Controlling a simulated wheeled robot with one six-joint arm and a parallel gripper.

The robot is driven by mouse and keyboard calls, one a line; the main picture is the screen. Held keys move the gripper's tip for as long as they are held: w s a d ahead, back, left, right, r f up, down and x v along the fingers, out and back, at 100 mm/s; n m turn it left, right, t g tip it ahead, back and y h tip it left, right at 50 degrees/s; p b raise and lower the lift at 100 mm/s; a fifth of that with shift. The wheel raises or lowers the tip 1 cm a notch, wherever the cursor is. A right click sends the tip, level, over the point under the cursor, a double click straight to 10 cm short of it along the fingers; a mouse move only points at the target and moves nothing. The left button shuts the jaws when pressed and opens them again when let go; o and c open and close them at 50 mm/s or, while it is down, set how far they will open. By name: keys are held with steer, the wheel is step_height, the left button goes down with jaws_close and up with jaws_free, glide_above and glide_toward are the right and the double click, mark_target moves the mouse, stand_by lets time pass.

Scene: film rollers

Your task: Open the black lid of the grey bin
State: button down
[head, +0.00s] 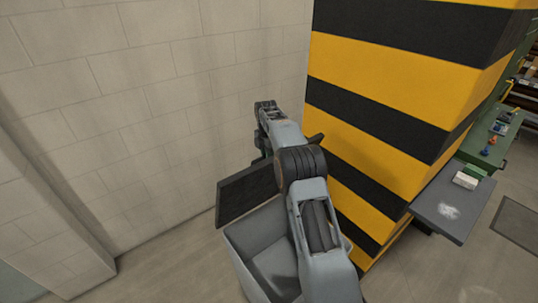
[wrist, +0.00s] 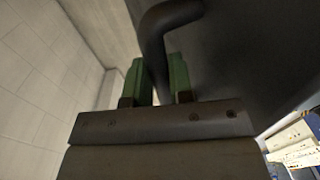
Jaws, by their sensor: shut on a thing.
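The grey bin (head: 240,262) stands on the floor at the lower middle of the head view, partly hidden by my arm. Its black lid (head: 245,191) is raised and tilted at the bin's back left side, and part of the bin's inside shows. In the wrist view, the lid's dark underside or face (wrist: 250,50) fills the upper right. My gripper (wrist: 158,82) has its green fingers on either side of the dark bent handle (wrist: 157,45) and is shut on it. In the head view my fingertips are mostly hidden behind the wrist.
A yellow and black striped pillar (head: 375,110) stands close to the right of my arm. A pale block wall (head: 130,110) is behind and left. A grey shelf (head: 455,205) with a small white block (head: 466,180) is at the right. The left floor is clear.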

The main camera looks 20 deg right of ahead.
steer(key=shift+s+a+f, duration=0.1)
steer(key=shift+a+f, duration=0.1)
steer(key=shift+f, duration=0.35)
steer(key=c, duration=1.3)
jaws_free()
steer(key=shift+c, duration=0.2)
steer(key=shift+o, duration=0.8)
steer(key=shift+w+a, duration=0.1)
steer(key=shift+w, duration=0.2)
steer(key=shift+o, duration=0.7)
steer(key=shift+s+d+r, duration=0.1)
steer(key=shift+d+r, duration=0.1)
steer(key=shift+d, duration=0.1)
steer(key=shift+r, duration=0.15)
steer(key=r, duration=0.7)
steer(key=shift+w+a+r, duration=0.1)
steer(key=shift+w, duration=0.15)
